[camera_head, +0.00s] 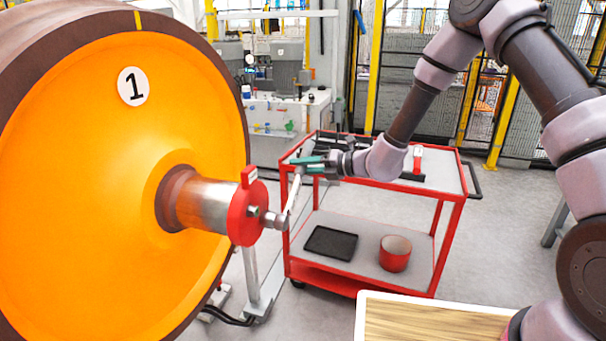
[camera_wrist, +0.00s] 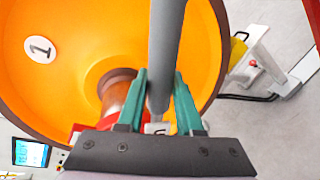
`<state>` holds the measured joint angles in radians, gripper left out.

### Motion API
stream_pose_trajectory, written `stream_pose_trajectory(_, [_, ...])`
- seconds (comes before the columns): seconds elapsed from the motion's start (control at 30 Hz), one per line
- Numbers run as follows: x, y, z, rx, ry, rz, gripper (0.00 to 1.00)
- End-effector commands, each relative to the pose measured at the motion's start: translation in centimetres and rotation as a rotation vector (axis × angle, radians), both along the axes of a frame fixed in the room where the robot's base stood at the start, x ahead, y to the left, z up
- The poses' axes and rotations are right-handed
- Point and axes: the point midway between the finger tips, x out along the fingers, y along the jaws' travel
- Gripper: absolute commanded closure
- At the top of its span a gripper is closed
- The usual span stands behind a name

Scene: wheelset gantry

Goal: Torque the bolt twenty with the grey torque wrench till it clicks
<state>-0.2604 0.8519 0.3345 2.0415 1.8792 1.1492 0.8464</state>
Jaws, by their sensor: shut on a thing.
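The grey torque wrench (camera_head: 293,195) slants down from my gripper (camera_head: 306,163) to the red end cap (camera_head: 246,213) on the axle. Its head (camera_head: 276,220) is at the cap's outer face, apparently over a bolt; I cannot tell how fully it is seated. A bare bolt head (camera_head: 253,211) shows beside it. No bolt number is readable, so I cannot confirm bolt twenty. In the wrist view the grey handle (camera_wrist: 167,50) runs between the green fingers of my gripper (camera_wrist: 160,78), shut on it. The red cap is mostly hidden there.
The orange wheel (camera_head: 90,190) marked 1 fills the left. A red trolley (camera_head: 365,287) stands behind my gripper, with a black tray (camera_head: 331,243) and red pot (camera_head: 395,253) on its lower shelf. A wood-topped surface (camera_head: 430,322) is at the front.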

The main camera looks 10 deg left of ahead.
Motion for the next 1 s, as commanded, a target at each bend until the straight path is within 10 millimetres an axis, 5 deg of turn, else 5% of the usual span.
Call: stream_pose_trajectory(1.0, [0.05,0.27,0.15,-0.001,-0.016,-0.002,1.0])
